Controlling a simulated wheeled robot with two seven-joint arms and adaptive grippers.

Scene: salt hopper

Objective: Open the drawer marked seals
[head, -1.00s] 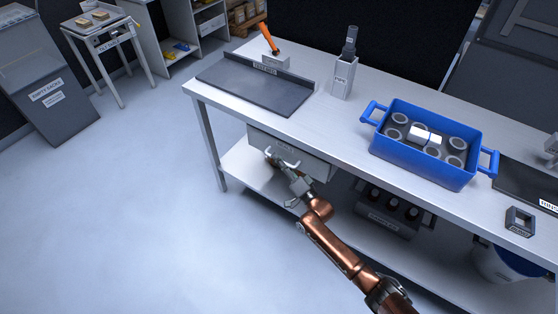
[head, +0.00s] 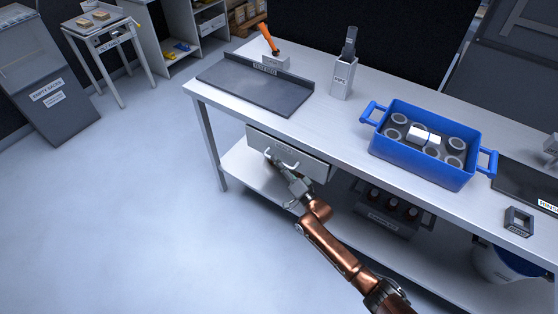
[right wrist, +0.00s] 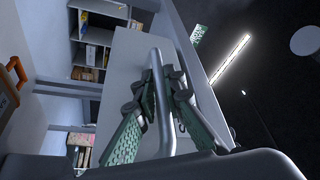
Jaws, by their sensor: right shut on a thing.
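The drawer (head: 312,163) hangs under the left part of the workbench, a pale grey front with a bar handle. Its label is too small to read. Its front seems to stand slightly out from under the bench top. My right gripper (head: 277,160) is at the handle, shut on it. In the right wrist view, the fingers (right wrist: 163,85) close around the metal handle bar (right wrist: 165,115), with the drawer front (right wrist: 122,75) behind it. The drawer's inside is hidden from view. My left gripper is not in view.
The workbench (head: 345,115) carries a dark tray (head: 255,85), a white holder (head: 342,78) and a blue crate (head: 425,165) of ring-shaped parts. A dark bottle rack (head: 385,220) stands on the lower shelf, right of the drawer. The floor in front and left is clear.

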